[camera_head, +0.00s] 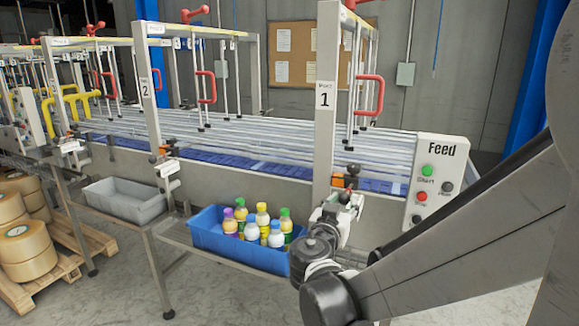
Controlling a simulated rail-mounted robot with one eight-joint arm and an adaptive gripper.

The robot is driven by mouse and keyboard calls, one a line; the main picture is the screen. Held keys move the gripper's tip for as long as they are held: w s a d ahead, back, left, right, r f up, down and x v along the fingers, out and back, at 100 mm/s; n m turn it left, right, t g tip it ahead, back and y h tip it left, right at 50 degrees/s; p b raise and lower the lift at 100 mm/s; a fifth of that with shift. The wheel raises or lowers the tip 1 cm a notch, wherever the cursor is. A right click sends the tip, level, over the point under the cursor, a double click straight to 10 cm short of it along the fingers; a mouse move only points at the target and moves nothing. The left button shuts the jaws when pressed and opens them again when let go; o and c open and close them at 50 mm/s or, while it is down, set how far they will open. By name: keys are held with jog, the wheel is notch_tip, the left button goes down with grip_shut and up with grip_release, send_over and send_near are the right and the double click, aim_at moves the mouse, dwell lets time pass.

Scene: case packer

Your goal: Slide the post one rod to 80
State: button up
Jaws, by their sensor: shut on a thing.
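Post 1 (325,95) is a grey upright with a white plate marked 1, at the near side of the conveyor. At its lower part is a clamp with an orange piece (338,181) and a dark knob (352,169). My gripper (345,198) is at this clamp, seen small and from behind, and is shut on the post one rod. The wrist and fingers hide most of the rod. Any scale and its reading are too small or hidden to tell.
A Feed panel (437,180) with buttons stands right of post 1. A blue crate (215,243) of bottles sits below, left of my arm. Post 2 (145,80), a grey crate (125,208) and tape rolls (25,245) are farther left. Red handles (370,95) hang above the conveyor.

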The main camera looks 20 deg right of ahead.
jog(key=shift+s+a, duration=0.35)
jog(key=shift+s, duration=0.05)
dwell(0.4)
jog(key=o, duration=0.9)
jog(key=v, duration=0.7)
dwell(0.3)
